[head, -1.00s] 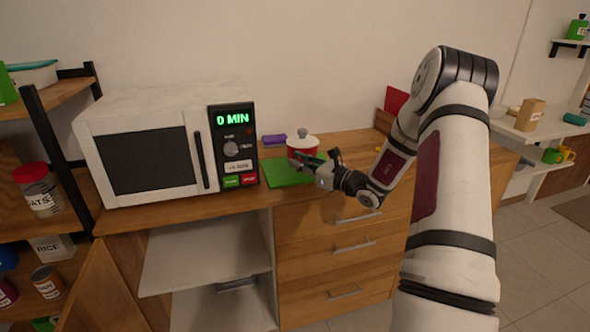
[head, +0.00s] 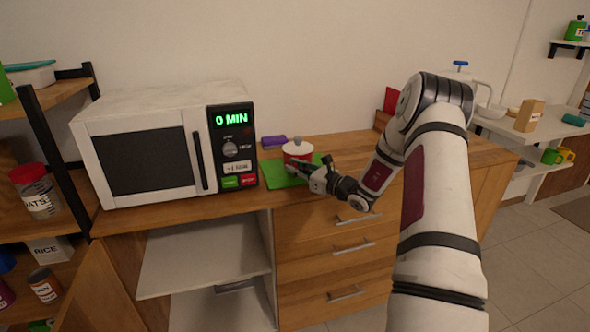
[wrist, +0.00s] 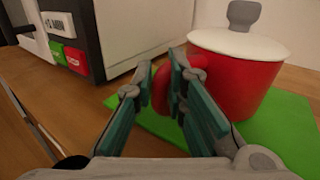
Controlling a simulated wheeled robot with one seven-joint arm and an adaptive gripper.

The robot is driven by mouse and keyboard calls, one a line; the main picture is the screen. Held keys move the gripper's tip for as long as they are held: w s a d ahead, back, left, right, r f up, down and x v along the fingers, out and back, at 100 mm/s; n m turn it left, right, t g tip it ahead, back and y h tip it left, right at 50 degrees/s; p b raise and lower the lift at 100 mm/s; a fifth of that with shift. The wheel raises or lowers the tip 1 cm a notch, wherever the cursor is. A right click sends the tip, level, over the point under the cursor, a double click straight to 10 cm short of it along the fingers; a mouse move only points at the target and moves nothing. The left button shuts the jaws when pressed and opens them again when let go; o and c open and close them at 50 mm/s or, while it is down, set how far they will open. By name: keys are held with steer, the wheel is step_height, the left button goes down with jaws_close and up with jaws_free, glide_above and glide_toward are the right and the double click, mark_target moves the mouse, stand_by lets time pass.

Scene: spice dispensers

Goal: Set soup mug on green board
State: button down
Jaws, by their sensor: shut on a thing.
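The soup mug (head: 298,153) is red with a white lid and a grey knob. It is upright over the green board (head: 277,178), which lies on the wooden counter right of the microwave. In the wrist view the mug (wrist: 243,85) fills the upper right, with its base low over or on the board (wrist: 285,135); I cannot tell if they touch. My gripper (head: 302,168) is at the mug's near side. In the wrist view my gripper (wrist: 160,82) is shut on the mug's red handle, partly hidden by the fingers.
A white microwave (head: 150,145) stands close on the left, its panel reading 0 MIN. A purple item (head: 273,142) lies behind the board. Drawers with handles (head: 352,246) are below. The counter (head: 345,148) right of the board has free room.

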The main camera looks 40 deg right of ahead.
steer(key=c, duration=1.6)
jaws_free()
steer(key=shift+f, duration=0.1)
